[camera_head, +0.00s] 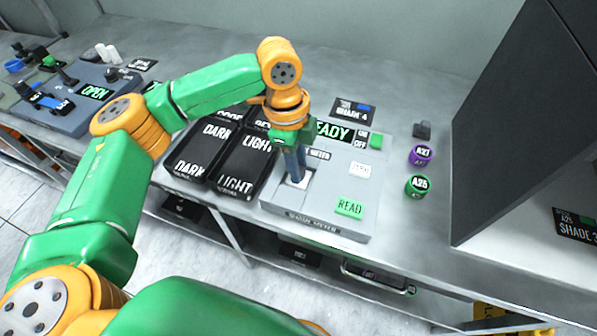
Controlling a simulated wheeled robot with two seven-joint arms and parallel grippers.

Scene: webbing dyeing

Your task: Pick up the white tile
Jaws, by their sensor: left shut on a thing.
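My left gripper (296,178) points straight down over the grey shade meter (325,200) on the bench. It is shut on the white tile (298,182), a small pale square at the meter's left side. The fingers hide part of the tile, and I cannot tell whether it is lifted clear of the meter's surface. My right gripper is not in view.
Black trays marked DARK (202,150) and LIGHT (243,165) stand left of the meter. A purple cap A27 (420,155) and a green cap A25 (418,187) stand to its right. A large dark panel (520,120) rises beyond them.

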